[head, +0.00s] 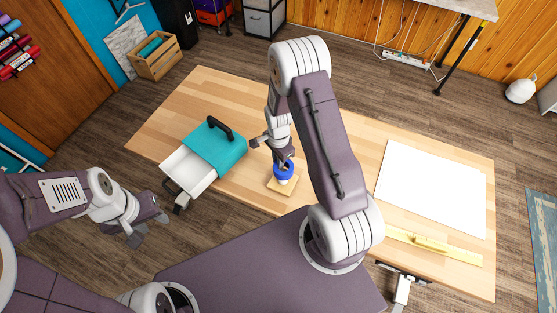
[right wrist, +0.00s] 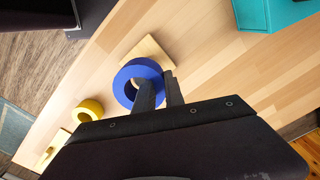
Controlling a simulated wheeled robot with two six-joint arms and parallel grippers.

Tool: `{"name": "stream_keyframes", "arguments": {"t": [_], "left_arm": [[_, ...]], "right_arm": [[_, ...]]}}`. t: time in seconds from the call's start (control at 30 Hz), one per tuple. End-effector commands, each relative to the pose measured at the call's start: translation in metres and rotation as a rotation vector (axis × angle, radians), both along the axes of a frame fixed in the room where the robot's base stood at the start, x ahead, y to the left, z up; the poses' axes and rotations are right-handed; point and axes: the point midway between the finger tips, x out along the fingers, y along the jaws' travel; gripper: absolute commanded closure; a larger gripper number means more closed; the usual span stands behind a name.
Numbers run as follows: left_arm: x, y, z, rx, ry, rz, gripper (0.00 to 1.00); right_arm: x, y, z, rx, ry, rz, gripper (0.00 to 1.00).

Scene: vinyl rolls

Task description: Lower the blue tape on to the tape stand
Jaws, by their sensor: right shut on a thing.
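The blue tape (head: 290,168) is a thick ring held by my right gripper (head: 282,158). In the right wrist view the blue tape (right wrist: 123,85) has one finger of my right gripper (right wrist: 160,92) in its hole and the other outside its wall. The tape stand (head: 283,187) has a square wooden base directly below the tape, with a white part between. The base (right wrist: 152,48) shows partly behind the ring in the right wrist view. I cannot tell whether the tape touches the stand. My left gripper (head: 146,226) is open and empty, off the table's left front.
A teal box (head: 220,146) with a black handle and open white drawer (head: 188,172) stands left of the stand. A yellow tape ring (right wrist: 80,115) lies on the table. A white sheet (head: 432,185) and yellow ruler (head: 455,256) lie at the right.

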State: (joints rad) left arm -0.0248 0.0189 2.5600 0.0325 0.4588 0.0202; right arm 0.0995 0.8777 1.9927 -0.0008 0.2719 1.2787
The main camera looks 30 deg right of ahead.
Motion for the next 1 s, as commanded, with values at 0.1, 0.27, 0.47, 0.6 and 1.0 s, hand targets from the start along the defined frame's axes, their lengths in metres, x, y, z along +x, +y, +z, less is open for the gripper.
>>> {"name": "stream_keyframes", "arguments": {"t": [0.1, 0.27, 0.47, 0.6, 1.0], "left_arm": [[0.0000, 0.0000, -0.0005, 0.000, 0.000, 0.000, 0.60], [0.0000, 0.0000, -0.0050, 0.000, 0.000, 0.000, 0.60], [-0.0001, 0.0001, -0.0024, 0.000, 0.000, 0.000, 0.60], [0.0000, 0.0000, 0.0019, 0.000, 0.000, 0.000, 0.60], [0.0000, 0.0000, 0.0011, 0.000, 0.000, 0.000, 0.60]], "right_arm": [[0.0001, 0.0000, -0.0005, 0.000, 0.000, 0.000, 1.00], [0.0001, 0.0000, -0.0061, 0.000, 0.000, 0.000, 1.00], [0.0001, 0.0000, -0.0039, 0.000, 0.000, 0.000, 1.00], [0.0001, 0.0000, 0.0005, 0.000, 0.000, 0.000, 1.00], [0.0001, -0.0001, -0.0002, 0.000, 0.000, 0.000, 1.00]]}}
